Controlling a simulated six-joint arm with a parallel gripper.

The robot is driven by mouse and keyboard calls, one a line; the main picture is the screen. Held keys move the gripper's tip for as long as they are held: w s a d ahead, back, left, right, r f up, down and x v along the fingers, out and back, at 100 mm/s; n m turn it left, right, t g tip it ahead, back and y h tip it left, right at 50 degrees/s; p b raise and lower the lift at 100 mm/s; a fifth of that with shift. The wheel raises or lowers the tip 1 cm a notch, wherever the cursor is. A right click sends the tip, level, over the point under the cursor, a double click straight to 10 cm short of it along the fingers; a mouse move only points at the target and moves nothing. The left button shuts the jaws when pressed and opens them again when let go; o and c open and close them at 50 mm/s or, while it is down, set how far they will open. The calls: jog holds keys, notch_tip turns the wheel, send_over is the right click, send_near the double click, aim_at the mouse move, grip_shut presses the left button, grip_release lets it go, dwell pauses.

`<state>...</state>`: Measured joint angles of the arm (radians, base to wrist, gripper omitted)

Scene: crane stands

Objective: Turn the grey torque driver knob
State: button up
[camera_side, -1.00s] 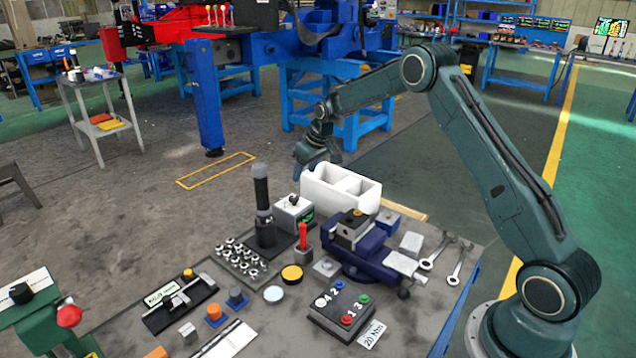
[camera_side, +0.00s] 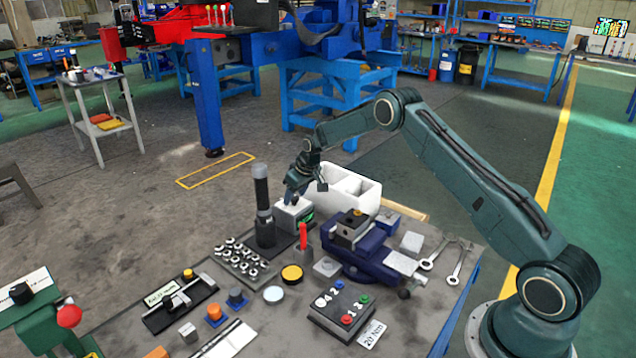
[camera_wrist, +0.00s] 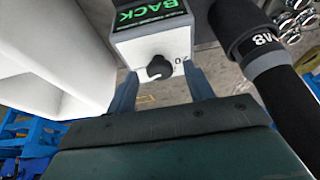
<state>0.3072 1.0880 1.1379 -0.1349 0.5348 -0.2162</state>
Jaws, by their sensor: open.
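A small dark knob (camera_wrist: 159,68) sits on the face of a light grey box (camera_wrist: 135,48) in the wrist view, with a green "BACK" display on the box. My gripper (camera_wrist: 161,84) is open, with one finger to either side of the knob and a gap between them. I cannot tell whether the fingertips touch the box. In the side view my gripper (camera_side: 291,190) is over the same grey box (camera_side: 286,218) and hides the knob.
A white divided bin (camera_side: 345,198) is close on the other side. A blue vise (camera_side: 355,245) stands nearer.

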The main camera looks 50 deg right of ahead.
jog(key=c, duration=1)
jog(key=shift+o, duration=0.2)
jog(key=n, duration=0.1)
jog(key=n+y, duration=0.1)
jog(key=n, duration=0.1)
jog(key=n+y, duration=0.1)
jog(key=n, duration=0.1)
jog(key=shift+w+d+f, duration=0.1)
jog(key=shift+d, duration=0.2)
jog(key=shift+n+g+y, duration=0.6)
jog(key=shift+n+g, duration=0.1)
jog(key=shift+n, duration=1.3)
jog(key=shift+w+n, duration=0.1)
jog(key=shift+n, duration=0.2)
jog(key=o, duration=1)
jog(key=shift+c, duration=0.2)
